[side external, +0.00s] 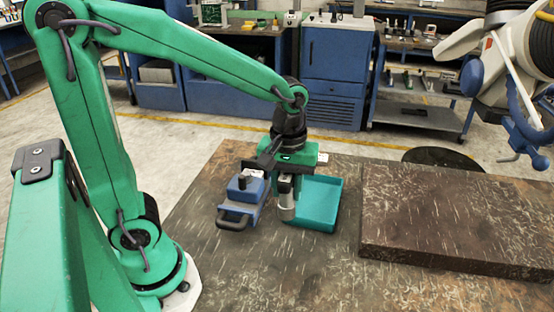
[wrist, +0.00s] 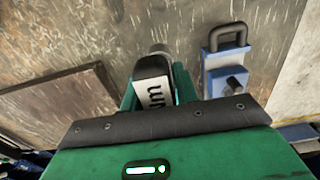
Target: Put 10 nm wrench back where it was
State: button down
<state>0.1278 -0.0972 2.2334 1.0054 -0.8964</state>
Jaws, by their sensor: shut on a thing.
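The wrench (side external: 286,212) shows in the side view as a silver and dark cylinder standing roughly upright under my gripper (side external: 286,188). My gripper is shut on it, just at the left edge of a teal tray (side external: 325,205) on the table. In the wrist view the wrench (wrist: 153,92) has a white label ending in "nm"; the number is hidden. Its grey end points away from the camera. I cannot tell whether the wrench touches the table or the tray.
A blue holder with a dark handle (side external: 240,202) stands close left of my gripper; it also shows in the wrist view (wrist: 227,72). A raised dark slab (side external: 460,215) lies to the right. The front of the table (side external: 300,275) is clear. Another arm (side external: 510,75) hangs at upper right.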

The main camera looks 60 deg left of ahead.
aim_at(292, 207)
jog(key=s+d+f, duration=0.1)
jog(key=s+d, duration=0.5)
jog(key=d, duration=0.3)
jog(key=shift+s+d, duration=0.3)
jog(key=shift+d, duration=0.1)
jog(key=shift+w+a, duration=0.1)
jog(key=w+a+f, duration=0.2)
jog(key=a, duration=0.1)
jog(key=w+a+f, duration=0.2)
jog(key=w+a, duration=0.1)
jog(key=w+a+f, duration=0.2)
jog(key=a+f, duration=0.1)
jog(key=shift+w, duration=0.15)
jog(key=shift+f, duration=0.1)
jog(key=shift+f, duration=1.9)
